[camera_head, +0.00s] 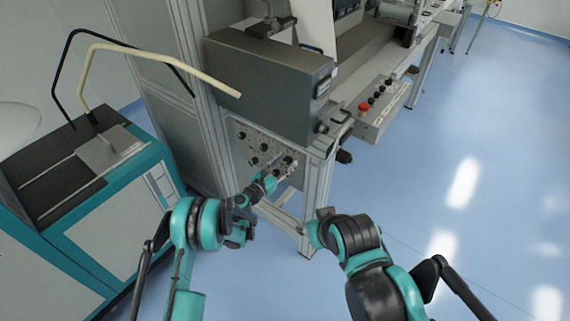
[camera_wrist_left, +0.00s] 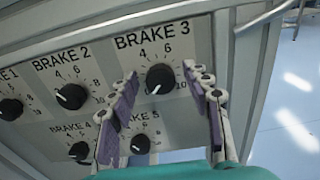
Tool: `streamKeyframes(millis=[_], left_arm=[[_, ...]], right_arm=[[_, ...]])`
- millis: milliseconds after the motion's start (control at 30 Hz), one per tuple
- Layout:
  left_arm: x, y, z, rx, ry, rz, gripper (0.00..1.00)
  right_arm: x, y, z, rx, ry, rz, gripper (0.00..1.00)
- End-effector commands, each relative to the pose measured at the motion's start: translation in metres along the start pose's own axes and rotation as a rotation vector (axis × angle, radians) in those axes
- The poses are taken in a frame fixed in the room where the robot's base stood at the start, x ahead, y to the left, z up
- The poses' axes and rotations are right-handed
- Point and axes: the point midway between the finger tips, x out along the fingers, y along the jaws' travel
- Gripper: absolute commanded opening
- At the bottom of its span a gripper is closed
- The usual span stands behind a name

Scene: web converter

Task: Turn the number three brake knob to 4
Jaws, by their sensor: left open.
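The brake 3 knob (camera_wrist_left: 160,78) is a round black knob with a white pointer line, under the label "BRAKE 3" in the left wrist view. Its pointer is toward the lower left, away from the printed 4 and 6 above it. My left gripper (camera_wrist_left: 168,88) is open, with one purple-padded finger on each side of the knob; I cannot tell whether either touches it. In the head view my left gripper (camera_head: 280,172) is at the knob panel (camera_head: 245,142). My right arm is in the head view at the lower right, but its gripper fingers cannot be made out.
The brake 1 (camera_wrist_left: 11,109), brake 2 (camera_wrist_left: 71,96), brake 4 (camera_wrist_left: 79,151) and brake 5 (camera_wrist_left: 140,143) knobs are close by. A metal frame post (camera_head: 314,200) stands right of the panel. A control box (camera_head: 382,108) with a red button is above right. Open blue floor lies to the right.

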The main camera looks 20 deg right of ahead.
Motion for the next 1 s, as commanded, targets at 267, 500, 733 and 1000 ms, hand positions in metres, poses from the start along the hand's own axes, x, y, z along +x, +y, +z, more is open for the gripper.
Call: streamKeyframes(millis=[267, 500, 733, 1000], left_arm=[[-0.0002, 0.0000, 0.0003, 0.000, 0.000, 0.000, 0.09], [-0.0003, 0.0000, 0.0003, 0.004, 0.000, 0.000, 0.00], [-0.0003, -0.0002, 0.0003, 0.058, 0.000, 0.000, 0.00], [-0.0003, -0.0009, 0.0002, 0.243, 0.000, 0.000, 0.00]], right_arm=[[-0.0003, 0.0000, -0.0002, 0.000, 0.000, 0.000, 0.40], [-0.0002, 0.0000, -0.0002, 0.000, 0.000, 0.000, 0.40], [-0.0002, 0.0000, -0.0002, 0.000, 0.000, 0.000, 0.40], [-0.0002, 0.0000, -0.0002, 0.000, 0.000, 0.000, 0.40]])
